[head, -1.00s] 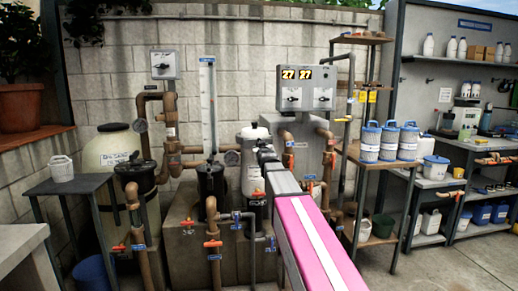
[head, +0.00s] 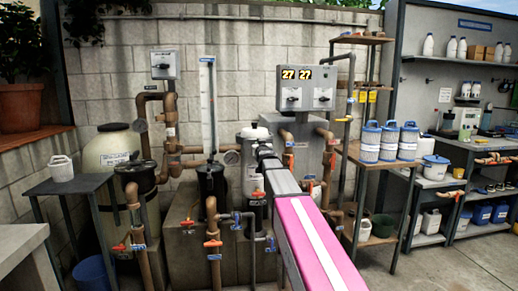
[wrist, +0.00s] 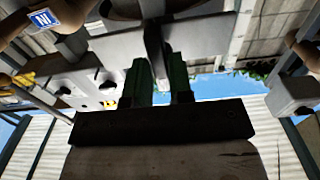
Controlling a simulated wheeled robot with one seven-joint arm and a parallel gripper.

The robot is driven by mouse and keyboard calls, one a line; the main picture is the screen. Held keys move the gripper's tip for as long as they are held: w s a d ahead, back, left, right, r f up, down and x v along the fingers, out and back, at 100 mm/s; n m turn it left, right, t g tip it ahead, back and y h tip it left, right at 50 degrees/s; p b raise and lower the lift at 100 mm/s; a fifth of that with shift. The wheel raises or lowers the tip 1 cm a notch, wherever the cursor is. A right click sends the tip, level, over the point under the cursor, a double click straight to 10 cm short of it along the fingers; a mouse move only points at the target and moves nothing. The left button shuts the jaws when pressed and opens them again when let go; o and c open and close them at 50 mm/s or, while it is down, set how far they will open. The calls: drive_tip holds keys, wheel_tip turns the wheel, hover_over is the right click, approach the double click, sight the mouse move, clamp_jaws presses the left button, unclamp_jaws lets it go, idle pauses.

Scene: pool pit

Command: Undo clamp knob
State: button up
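In the head view my gripper (head: 260,148) is at the far end of my arm, in front of the upper part of a white filter tank (head: 251,170). My arm hides much of what it reaches. In the wrist view two green fingers stand apart, and my gripper (wrist: 161,75) has a thin grey bar (wrist: 153,38) between them. The bar looks like the clamp knob's handle, joined to a grey part above. I cannot tell whether the fingers press on it.
Brown pipes (head: 169,120) with red valve handles crowd around the tank. A grey control box (head: 305,88) reading 27 27 is behind, to the right. A rack with blue-lidded tubs (head: 370,143) stands right of my arm. A dark table (head: 70,184) is at left. Floor at lower right is clear.

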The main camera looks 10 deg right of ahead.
clamp_jaws()
drive_tip(key=n, duration=2.9)
drive_tip(key=shift+m, duration=0.5)
drive_tip(key=o, duration=0.6)
unclamp_jaws()
